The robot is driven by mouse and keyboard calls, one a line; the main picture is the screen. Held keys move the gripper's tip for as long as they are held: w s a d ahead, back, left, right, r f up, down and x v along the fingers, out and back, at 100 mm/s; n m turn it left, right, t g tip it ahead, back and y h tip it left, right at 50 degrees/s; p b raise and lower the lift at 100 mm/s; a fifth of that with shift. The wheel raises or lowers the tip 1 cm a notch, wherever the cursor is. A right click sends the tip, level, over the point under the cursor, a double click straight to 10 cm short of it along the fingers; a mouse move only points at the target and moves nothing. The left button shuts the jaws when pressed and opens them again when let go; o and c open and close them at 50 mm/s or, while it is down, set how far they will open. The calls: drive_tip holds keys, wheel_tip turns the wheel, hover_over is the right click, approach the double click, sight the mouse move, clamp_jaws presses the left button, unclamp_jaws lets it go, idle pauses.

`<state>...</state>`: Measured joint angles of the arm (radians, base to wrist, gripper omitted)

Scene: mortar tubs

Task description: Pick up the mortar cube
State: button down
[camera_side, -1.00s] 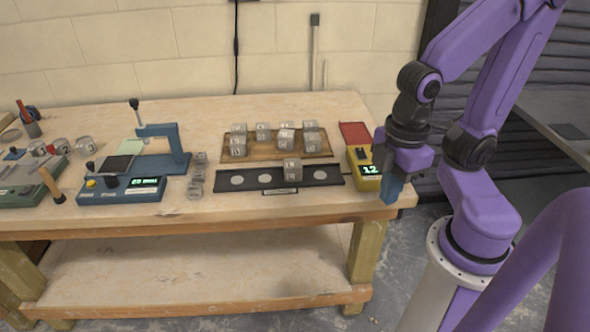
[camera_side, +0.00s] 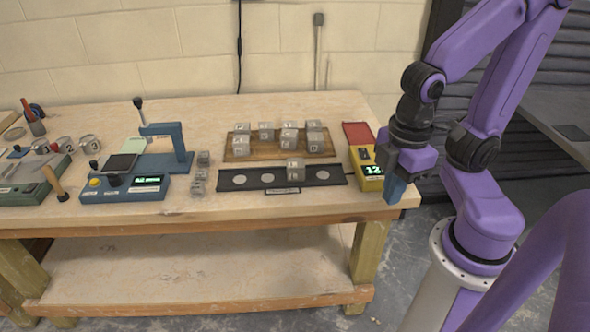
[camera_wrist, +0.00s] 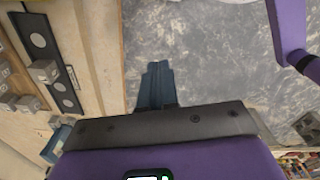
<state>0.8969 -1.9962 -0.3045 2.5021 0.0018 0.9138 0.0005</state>
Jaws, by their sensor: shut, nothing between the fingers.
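Several grey mortar cubes with number labels are on the bench. One cube (camera_side: 295,170) stands on the black strip (camera_side: 224,182), between pale round spots. Several more cubes (camera_side: 315,140) stand on a wooden tray (camera_side: 262,154) behind it, some seemingly stacked. Which cube is meant cannot be told. My gripper (camera_side: 395,191) is shut and empty, pointing down at the bench's right front edge, well to the right of the cubes. In the wrist view my blue fingers (camera_wrist: 155,85) are together over the floor; the strip cube (camera_wrist: 43,71) is at the left.
A yellow box (camera_side: 370,184) with a lit display and a red plate (camera_side: 357,133) lie between the cubes and my gripper. A blue press (camera_side: 165,162) and several small grey blocks (camera_side: 198,174) are further left. The front of the bench (camera_side: 280,205) is clear.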

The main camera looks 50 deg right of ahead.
idle(0.3)
drive_tip(key=shift+c, duration=1.6)
unclamp_jaws()
drive_tip(key=n+t+h, duration=0.9)
drive_tip(key=n+h, duration=0.1)
drive_tip(key=n, duration=0.4)
approach(295, 163)
drive_tip(key=x, duration=1.2)
drive_tip(key=shift+f, duration=0.25)
